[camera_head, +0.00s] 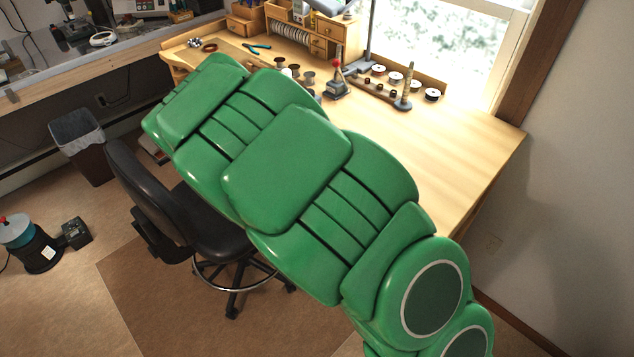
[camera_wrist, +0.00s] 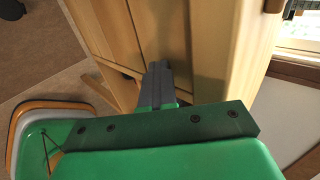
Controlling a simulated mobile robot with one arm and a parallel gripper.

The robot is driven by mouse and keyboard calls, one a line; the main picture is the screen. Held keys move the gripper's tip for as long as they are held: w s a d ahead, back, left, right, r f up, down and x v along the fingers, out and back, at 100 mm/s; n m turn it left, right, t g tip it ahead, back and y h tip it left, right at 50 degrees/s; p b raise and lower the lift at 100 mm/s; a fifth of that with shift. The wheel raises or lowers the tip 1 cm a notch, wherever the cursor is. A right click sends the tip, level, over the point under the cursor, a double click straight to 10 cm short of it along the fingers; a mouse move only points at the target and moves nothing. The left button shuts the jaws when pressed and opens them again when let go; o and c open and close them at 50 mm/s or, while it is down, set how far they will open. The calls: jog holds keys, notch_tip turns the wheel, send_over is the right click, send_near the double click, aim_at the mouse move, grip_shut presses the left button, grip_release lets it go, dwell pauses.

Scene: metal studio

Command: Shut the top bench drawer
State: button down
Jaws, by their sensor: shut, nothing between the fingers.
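The wooden bench (camera_head: 450,150) stands at the upper right in the head view; my green arm hides most of its front. In the wrist view, pale wooden panels of the bench (camera_wrist: 122,35) with dark seams between them run up the picture. They look like drawer fronts, but I cannot tell for certain which is the top drawer or how far out it stands. My gripper (camera_wrist: 158,72) is shut and empty, its grey fingertips close to the wood. I cannot tell whether they touch it. In the head view my gripper is hidden behind the arm.
A black swivel chair (camera_head: 205,225) stands left of my arm, with a waste bin (camera_head: 82,145) farther left. Spools (camera_head: 396,79) and a small drawer organiser (camera_head: 320,38) stand on the bench top. The bench top's right part is clear. Floor at lower left is open.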

jog(key=shift+w+d, duration=0.15)
jog(key=shift+d, duration=0.05)
jog(key=s+a+f+v, duration=0.1)
jog(key=f+v, duration=0.1)
jog(key=v, duration=1.1)
jog(key=shift+s+a, duration=0.35)
jog(key=shift+a, duration=0.05)
